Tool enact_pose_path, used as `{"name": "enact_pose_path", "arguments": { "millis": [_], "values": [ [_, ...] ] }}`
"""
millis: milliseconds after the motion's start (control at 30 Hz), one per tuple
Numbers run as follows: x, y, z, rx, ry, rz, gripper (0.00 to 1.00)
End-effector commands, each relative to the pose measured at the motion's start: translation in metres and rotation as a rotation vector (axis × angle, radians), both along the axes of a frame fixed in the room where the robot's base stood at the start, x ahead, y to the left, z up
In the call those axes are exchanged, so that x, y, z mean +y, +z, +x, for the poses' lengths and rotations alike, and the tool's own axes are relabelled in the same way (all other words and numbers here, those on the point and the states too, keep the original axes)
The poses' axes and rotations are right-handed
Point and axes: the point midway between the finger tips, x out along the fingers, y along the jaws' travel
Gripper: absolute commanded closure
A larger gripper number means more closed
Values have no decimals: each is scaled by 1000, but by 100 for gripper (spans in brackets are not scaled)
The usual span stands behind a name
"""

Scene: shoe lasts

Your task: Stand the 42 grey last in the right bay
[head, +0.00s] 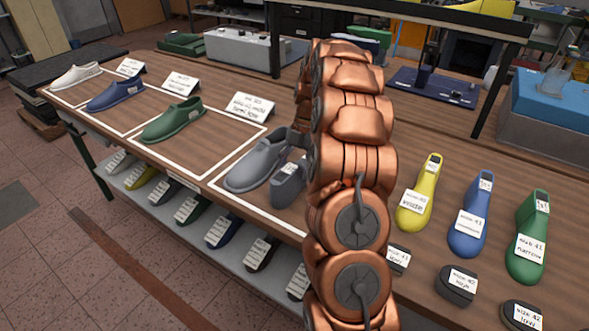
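A grey last (287,187) with a pale label on top is beside a grey shoe (254,165), inside the rightmost visible white-outlined bay (224,178). The last looks upright; its right side is hidden behind my copper arm, and I cannot tell whether its base touches the table. A white sign (249,107) stands at the back of this bay. A dark part of my gripper (299,138) shows just above the last, at the arm's left edge. The fingers are mostly hidden, so their opening and any grip on the last cannot be seen.
Bays to the left hold a green shoe (173,120), a blue shoe (115,94) and a white shoe (76,76). Yellow (416,207), blue (467,235) and green (526,254) lasts stand right of my arm, behind dark labelled blocks (456,286). A lower shelf holds several more lasts.

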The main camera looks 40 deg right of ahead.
Motion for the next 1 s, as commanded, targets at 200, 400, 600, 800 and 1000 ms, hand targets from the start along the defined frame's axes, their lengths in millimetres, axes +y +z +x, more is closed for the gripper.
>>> {"name": "enact_pose_path", "arguments": {
  "millis": [200, 400, 600, 800, 1000],
  "values": [
    [0, 0, 0, 0, 0, 0, 17],
    [0, 0, 0, 1, 0, 0, 17],
    [-5, 11, 3, -3, 0, -2, 17],
    [-14, 34, 6, -4, 0, -3, 17],
    [-22, 53, 8, -2, 0, -2, 17]
  ]
}}
